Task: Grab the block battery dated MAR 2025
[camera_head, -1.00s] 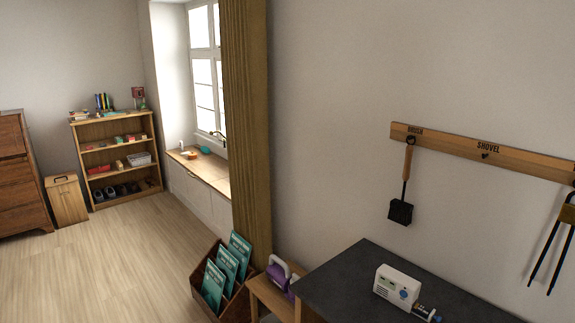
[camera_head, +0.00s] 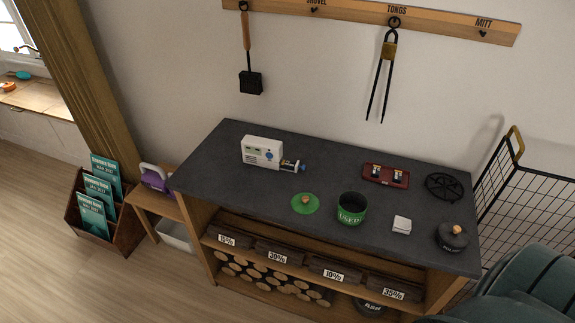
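A small red tray (camera_head: 369,180) lies on the dark worktop (camera_head: 330,160), toward the back right. Two small dark upright blocks stand in it, a left block (camera_head: 377,171) and a right block (camera_head: 398,176). They look like block batteries with pale markings, but any date is too small to read. Neither of my grippers is in view.
A green armchair (camera_head: 530,285) stands front right.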

